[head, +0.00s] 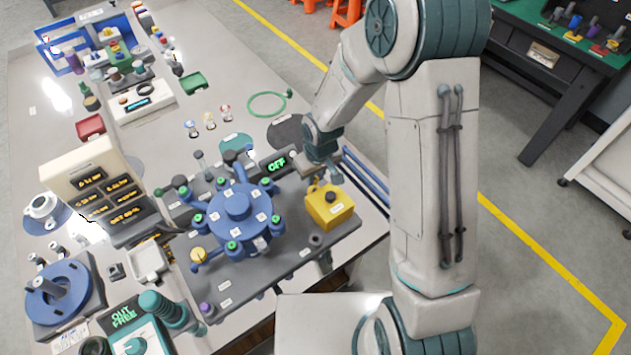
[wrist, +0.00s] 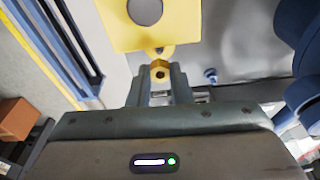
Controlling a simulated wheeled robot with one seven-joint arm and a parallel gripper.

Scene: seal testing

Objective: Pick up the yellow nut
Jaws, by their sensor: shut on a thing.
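The yellow nut (wrist: 160,68) is a small piece with a dark round hole, seen between my fingertips in the wrist view. My gripper (wrist: 160,78) is shut on it, with one finger on each side. In the head view my gripper (head: 322,178) is over the right part of the bench, just behind the yellow box (head: 338,213). The nut cannot be made out in the head view. Whether it touches the surface below is unclear.
The yellow box also fills the top of the wrist view (wrist: 115,30), close beyond the nut. A blue flanged vessel (head: 237,207) with green-capped bolts stands left of my gripper. An "OFF" display (head: 277,163) is close by at the left. Blue rails (head: 365,180) run along the right edge.

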